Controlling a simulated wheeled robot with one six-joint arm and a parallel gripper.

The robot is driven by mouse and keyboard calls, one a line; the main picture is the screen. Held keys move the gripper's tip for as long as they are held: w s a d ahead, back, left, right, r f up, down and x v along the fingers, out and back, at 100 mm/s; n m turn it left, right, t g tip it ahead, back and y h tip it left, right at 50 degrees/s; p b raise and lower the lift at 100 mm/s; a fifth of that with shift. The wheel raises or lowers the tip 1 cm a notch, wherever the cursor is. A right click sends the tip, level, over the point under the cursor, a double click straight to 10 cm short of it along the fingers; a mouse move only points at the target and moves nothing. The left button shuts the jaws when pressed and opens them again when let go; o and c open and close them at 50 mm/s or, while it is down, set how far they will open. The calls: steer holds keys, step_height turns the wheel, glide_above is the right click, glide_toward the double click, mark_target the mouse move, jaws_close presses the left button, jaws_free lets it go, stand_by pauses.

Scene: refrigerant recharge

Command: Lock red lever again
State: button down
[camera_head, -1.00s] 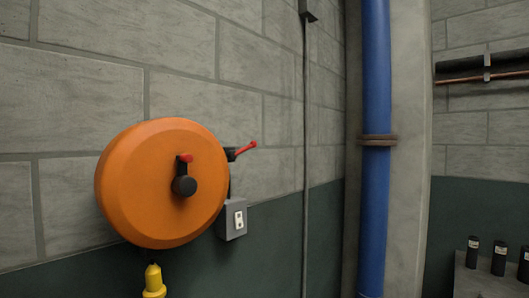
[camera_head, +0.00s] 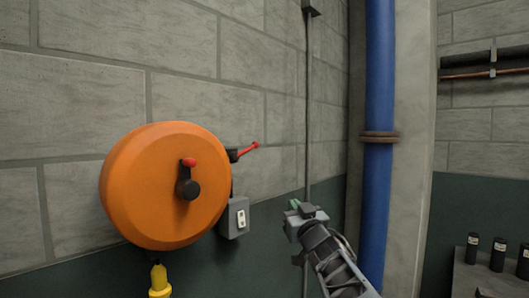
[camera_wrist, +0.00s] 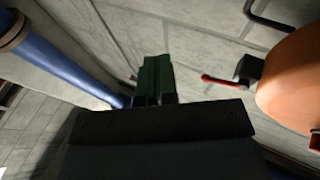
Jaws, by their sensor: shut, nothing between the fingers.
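A red lever (camera_head: 249,149) sticks out from a black mount at the right side of the orange reel-like housing (camera_head: 135,190). It slants up and to the right. The same lever (camera_wrist: 219,81) shows in the wrist view, right of my fingers, with its black mount and the orange housing (camera_wrist: 295,85). My gripper (camera_head: 294,204) is below and to the right of the lever in the head view, apart from it. In the wrist view its green fingers (camera_wrist: 155,72) are together and empty. A second, short red-tipped handle (camera_head: 189,163) with a black knob is on the housing's front.
A grey switch box (camera_head: 233,218) is just below the lever. A yellow connector (camera_head: 159,281) hangs under the housing. A thin conduit (camera_head: 307,110) and a blue pipe (camera_head: 378,90) run vertically to the right. Black cylinders (camera_head: 498,255) stand at lower right.

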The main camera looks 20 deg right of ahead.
mark_target(258, 146)
steer(key=s+r+n+y, duration=0.2)
steer(key=r+n+y, duration=0.2)
steer(key=n+y, duration=0.2)
steer(key=s+r+n+g+y+p, duration=0.1)
steer(key=s+r+n+y, duration=0.1)
steer(key=n+y, duration=0.4)
steer(key=shift+s+d+r+y, duration=0.35)
steer(key=shift+r+y, duration=0.55)
steer(key=shift+y, duration=1.1)
steer(key=shift+w, duration=0.15)
steer(key=p+x, duration=0.5)
steer(key=x, duration=0.7)
steer(key=shift+w+a+r+p, duration=0.15)
steer(key=shift+w+p, duration=0.05)
steer(key=shift+p, duration=0.1)
steer(key=shift+w+a+r, duration=0.2)
steer(key=shift+w+a, duration=0.15)
steer(key=shift+w, duration=0.15)
steer(key=shift+r+n+g+p, duration=0.3)
steer(key=shift+n+g, duration=0.2)
steer(key=shift+n, duration=0.1)
